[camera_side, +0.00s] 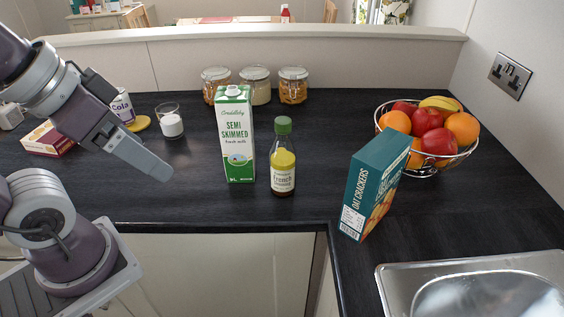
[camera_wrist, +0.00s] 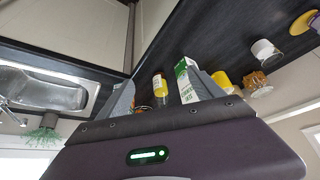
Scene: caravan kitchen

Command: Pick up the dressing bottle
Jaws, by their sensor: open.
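The dressing bottle (camera_side: 283,158) stands upright on the dark worktop, with a green cap, yellow contents and a pale label. In the wrist view the bottle (camera_wrist: 160,88) shows in the gap between my fingers, at a distance. My gripper (camera_side: 160,168) is open and empty, left of the bottle and the milk carton in the side view, its fingers pointing down to the right. In the wrist view my gripper (camera_wrist: 163,76) shows both fingers spread apart. It touches nothing that I can see.
A green and white milk carton (camera_side: 236,135) stands close left of the bottle. A blue cracker box (camera_side: 372,186) stands to its right, with a fruit bowl (camera_side: 430,165) and sink (camera_side: 470,268) beyond. Jars (camera_side: 255,88) stand behind; a glass (camera_side: 170,122) is at left.

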